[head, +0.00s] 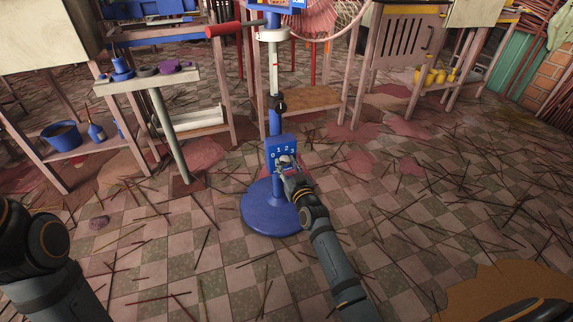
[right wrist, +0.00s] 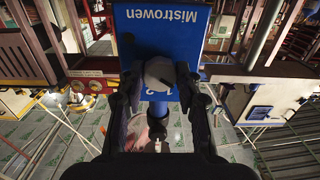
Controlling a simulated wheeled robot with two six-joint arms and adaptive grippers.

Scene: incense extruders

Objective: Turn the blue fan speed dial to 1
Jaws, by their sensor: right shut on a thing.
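The blue fan's control box (head: 282,147) sits low on its post and bears the white figures 0, 1, 2 and 3. The same blue box shows upside down in the right wrist view (right wrist: 160,32), with the word Mistrowen. The pale round speed dial (right wrist: 159,72) is on its face, with the figures 1 and 2 partly showing beside it. My right gripper (head: 286,164) is at the box, its fingers (right wrist: 158,80) shut on the dial from both sides. The dial's pointing direction is hidden. My left arm shows at lower left, but its gripper does not.
The fan's round blue base (head: 272,215) stands on the checkered floor, which is strewn with thin sticks. A narrow table (head: 150,80) with small items stands to the left. A shelf with a blue bucket (head: 61,136) is farther left. Wooden frames stand behind.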

